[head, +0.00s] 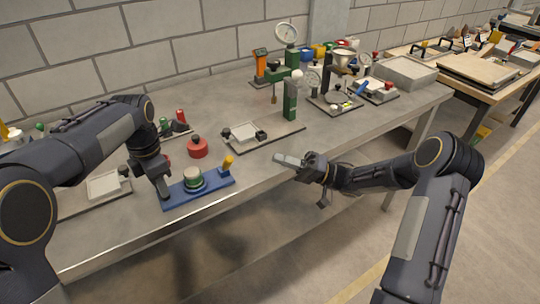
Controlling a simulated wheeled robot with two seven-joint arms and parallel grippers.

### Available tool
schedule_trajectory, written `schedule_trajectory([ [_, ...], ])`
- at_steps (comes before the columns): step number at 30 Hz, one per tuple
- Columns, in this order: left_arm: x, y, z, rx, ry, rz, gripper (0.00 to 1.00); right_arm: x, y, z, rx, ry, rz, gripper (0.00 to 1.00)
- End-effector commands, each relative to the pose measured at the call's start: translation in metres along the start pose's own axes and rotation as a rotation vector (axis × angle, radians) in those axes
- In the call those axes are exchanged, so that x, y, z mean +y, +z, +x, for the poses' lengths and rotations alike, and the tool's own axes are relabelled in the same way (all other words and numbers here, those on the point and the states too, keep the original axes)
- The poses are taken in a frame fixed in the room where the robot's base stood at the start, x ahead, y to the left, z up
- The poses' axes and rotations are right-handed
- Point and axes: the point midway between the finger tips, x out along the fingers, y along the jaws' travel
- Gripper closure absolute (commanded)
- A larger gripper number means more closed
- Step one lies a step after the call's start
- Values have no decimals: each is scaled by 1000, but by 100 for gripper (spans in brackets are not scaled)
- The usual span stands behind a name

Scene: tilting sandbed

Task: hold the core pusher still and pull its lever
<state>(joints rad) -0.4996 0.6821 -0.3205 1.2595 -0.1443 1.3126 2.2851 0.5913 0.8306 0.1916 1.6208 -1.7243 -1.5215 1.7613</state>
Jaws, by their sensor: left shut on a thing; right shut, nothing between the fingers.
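The core pusher (208,193) is most likely the device with the blue base on the near edge of the bench. A round green-and-cream part (193,179) stands on its middle. A yellow-topped lever (227,163) stands up at its right end. My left gripper (163,194) is at the left end of the blue base and shut on it; the fingertips are small and partly hidden. My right gripper (279,158) is shut and empty, right of the lever and apart from it, by the bench's front edge.
A red round container (198,147) stands just behind the blue base. A flat tray device (262,136) and a green-posted dial stand (290,100) are further back right. Another tray (103,186) lies left. The floor in front is clear.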

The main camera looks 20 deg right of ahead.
Motion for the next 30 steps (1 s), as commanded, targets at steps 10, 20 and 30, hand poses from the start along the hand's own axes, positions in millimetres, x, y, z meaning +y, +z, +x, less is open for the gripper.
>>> schedule_trajectory([
  [10,0,0,0,-1,1,-1,73,0,0,-3,1,0,0,100],
  [20,0,0,0,0,1,0,51,0,0,-3,1,0,0,100],
  [30,1,0,-28,-3,4,0,51,0,0,-3,1,0,0,100],
])
